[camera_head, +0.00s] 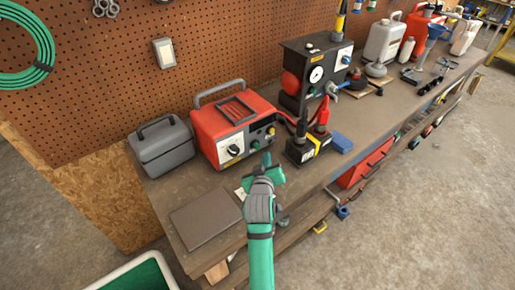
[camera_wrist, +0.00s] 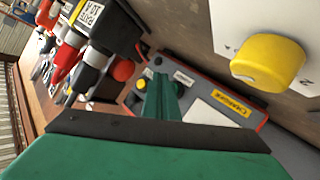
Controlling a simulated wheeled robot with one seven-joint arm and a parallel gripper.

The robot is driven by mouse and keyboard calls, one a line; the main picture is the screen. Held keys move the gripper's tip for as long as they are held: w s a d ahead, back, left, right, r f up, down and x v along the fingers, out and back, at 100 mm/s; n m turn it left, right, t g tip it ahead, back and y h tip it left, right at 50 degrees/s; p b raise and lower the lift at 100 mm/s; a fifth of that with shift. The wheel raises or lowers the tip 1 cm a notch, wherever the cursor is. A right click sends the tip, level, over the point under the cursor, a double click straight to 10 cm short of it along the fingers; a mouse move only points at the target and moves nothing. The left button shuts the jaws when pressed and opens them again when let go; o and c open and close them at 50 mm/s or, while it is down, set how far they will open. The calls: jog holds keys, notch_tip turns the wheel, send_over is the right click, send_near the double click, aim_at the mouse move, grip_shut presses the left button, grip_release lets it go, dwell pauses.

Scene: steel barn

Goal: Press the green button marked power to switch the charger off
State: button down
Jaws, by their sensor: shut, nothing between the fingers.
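The red charger (camera_head: 235,118) stands on the bench with its front panel facing my gripper. It has a black knob (camera_head: 233,150), a small green button (camera_head: 255,144) and a yellow knob (camera_head: 271,130). My gripper (camera_head: 265,159) is shut and empty, its tip close in front of the panel just below the green button. In the wrist view my shut fingers (camera_wrist: 161,86) point at the charger's panel (camera_wrist: 192,72), beside a yellow knob (camera_wrist: 139,84). The green button is not visible there, apparently behind the fingers. I cannot tell whether the tip touches it.
A grey case (camera_head: 162,148) stands left of the charger. A battery (camera_head: 308,149) with red and black clamps stands right of it. A black box with a gauge (camera_head: 315,73) is behind. A flat grey plate (camera_head: 205,218) lies at the front. A large yellow knob (camera_wrist: 268,62) is near the wrist camera.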

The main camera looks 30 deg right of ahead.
jog(key=shift+s+d, duration=0.15)
jog(key=shift+s, duration=1)
jog(key=shift+s+d, duration=0.15)
jog(key=shift+s, duration=1)
jog(key=shift+s, duration=0.1)
